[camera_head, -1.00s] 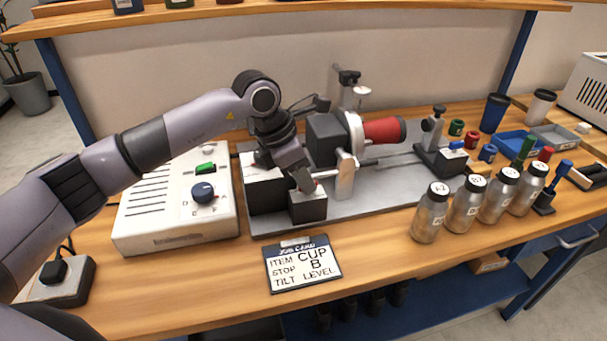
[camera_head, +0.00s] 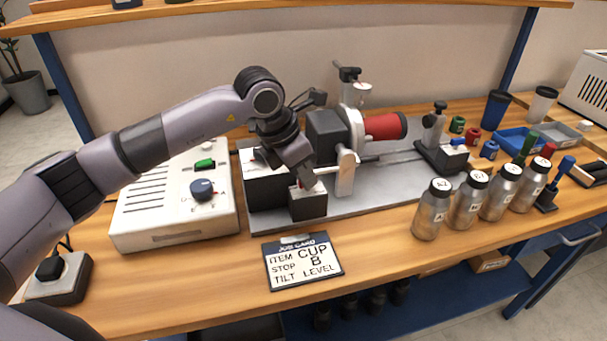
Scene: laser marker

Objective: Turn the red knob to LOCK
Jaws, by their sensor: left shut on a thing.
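My left gripper (camera_head: 306,184) points down at the small black block (camera_head: 308,205) at the front of the laser marker's grey base plate. It is shut on the red knob (camera_head: 317,186) on top of this block. Only a small bit of red shows beside the fingertips; the fingers hide the rest. I cannot read a LOCK mark or tell which way the knob points. My right gripper is not in view.
The white control box (camera_head: 150,207) with a blue dial stands left of the block. A job card (camera_head: 302,262) lies in front. A red cup (camera_head: 385,127) sits in the rotary fixture behind. Several metal bottles (camera_head: 432,210) stand to the right.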

